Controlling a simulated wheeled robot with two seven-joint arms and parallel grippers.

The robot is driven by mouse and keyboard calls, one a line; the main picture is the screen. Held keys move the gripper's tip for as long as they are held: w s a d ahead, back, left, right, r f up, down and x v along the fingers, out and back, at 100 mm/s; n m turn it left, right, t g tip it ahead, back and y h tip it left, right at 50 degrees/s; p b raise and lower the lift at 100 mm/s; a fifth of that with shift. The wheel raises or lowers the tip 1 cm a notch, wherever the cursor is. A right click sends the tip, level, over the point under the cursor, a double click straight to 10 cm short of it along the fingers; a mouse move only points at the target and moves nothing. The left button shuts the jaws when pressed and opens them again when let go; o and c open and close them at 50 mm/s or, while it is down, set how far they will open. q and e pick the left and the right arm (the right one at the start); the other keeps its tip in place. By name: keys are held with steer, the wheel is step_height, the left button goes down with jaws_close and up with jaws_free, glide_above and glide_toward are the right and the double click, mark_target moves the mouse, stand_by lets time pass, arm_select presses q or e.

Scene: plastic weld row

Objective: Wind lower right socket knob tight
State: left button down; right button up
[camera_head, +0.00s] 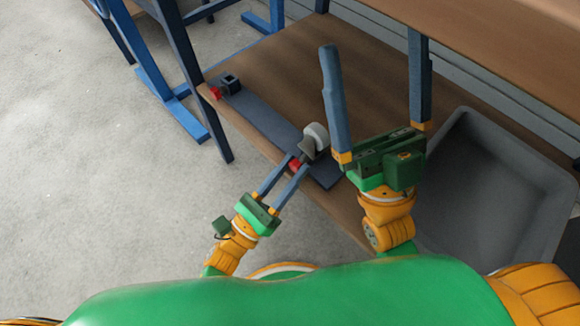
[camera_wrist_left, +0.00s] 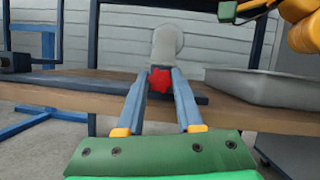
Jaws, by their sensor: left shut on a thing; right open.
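A red knob (camera_head: 295,164) sits at the front of the right-hand socket on a dark grey bar, near the front edge of the brown table. In the left wrist view the star-shaped red knob (camera_wrist_left: 160,79) lies between my left fingertips. A grey-white rounded part (camera_head: 315,135) stands in that socket, and it also shows in the left wrist view (camera_wrist_left: 166,45). My left gripper (camera_head: 293,162) is shut on the red knob. My right gripper (camera_head: 376,86) is open and empty, raised to the right. A second red knob (camera_head: 215,93) is at the bar's far left socket.
The dark grey bar (camera_head: 262,118) runs along the table's front edge (camera_head: 335,205). A dark socket block (camera_head: 230,84) is at its left end. A grey bin (camera_head: 480,190) stands at the right. Blue frame legs (camera_head: 168,95) stand at the left. The table behind the bar is clear.

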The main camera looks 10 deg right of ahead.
arm_select(q)
steer(key=n+t+y+p, duration=0.1)
steer(key=n+y, duration=0.1)
steer(key=n, duration=0.2)
steer(key=shift+n, duration=0.5)
arm_select(e)
steer(key=w+f+m+g+h, duration=0.1)
steer(key=w+f+g+h, duration=0.2)
steer(key=w+f+g, duration=0.2)
step_height(320, 180, down, 2)
steer(key=shift+w+a+f+m+h, duration=0.1)
steer(key=shift+w+a+m+h, duration=0.2)
steer(key=shift+w, duration=0.7)
arm_select(q)
steer(key=c, duration=0.6)
jaws_free()
steer(key=shift+o, duration=0.2)
steer(key=v, duration=0.7)
arm_select(e)
steer(key=shift+w+f+g, duration=0.2)
steer(key=shift+f+g, duration=0.1)
steer(key=shift+f, duration=0.1)
arm_select(q)
steer(key=shift+f, duration=0.1)
